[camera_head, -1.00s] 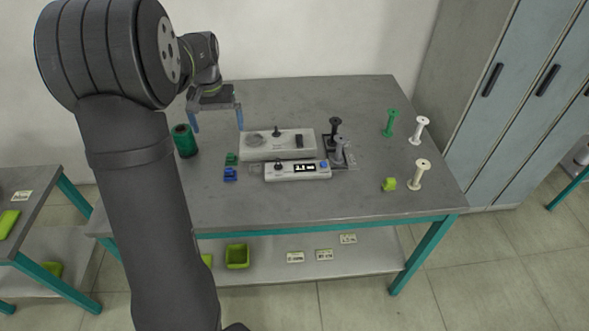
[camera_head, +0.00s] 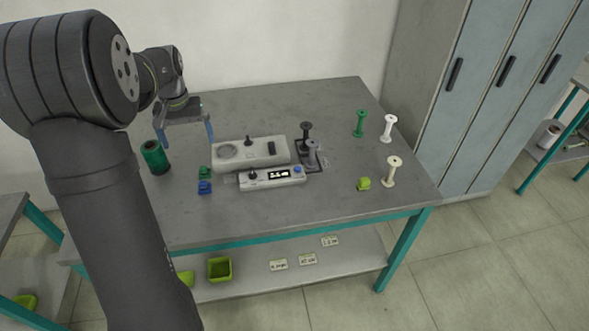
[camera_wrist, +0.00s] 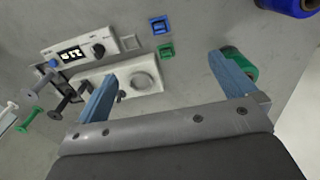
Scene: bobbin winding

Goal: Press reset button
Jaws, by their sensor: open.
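The small counter box (camera_head: 262,186) lies on the table with a lit display (camera_head: 279,175), a black knob (camera_head: 253,175) and a blue button (camera_head: 297,169) at its right end. In the wrist view the box (camera_wrist: 70,45) shows at upper left, with the blue button (camera_wrist: 53,64) at its lower left end. I cannot read a label on the button. My gripper (camera_head: 186,141) is open and empty, above the table's left part, left of the counter box and apart from the button. Its two blue fingers (camera_wrist: 162,72) point down toward the table.
A larger white box (camera_head: 228,163) with a knob stands behind the counter box. A dark green spool (camera_head: 155,157) stands near my gripper. Black and grey spindles (camera_head: 308,140) stand right of the boxes. Green and white bobbins (camera_head: 360,122) stand farther right.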

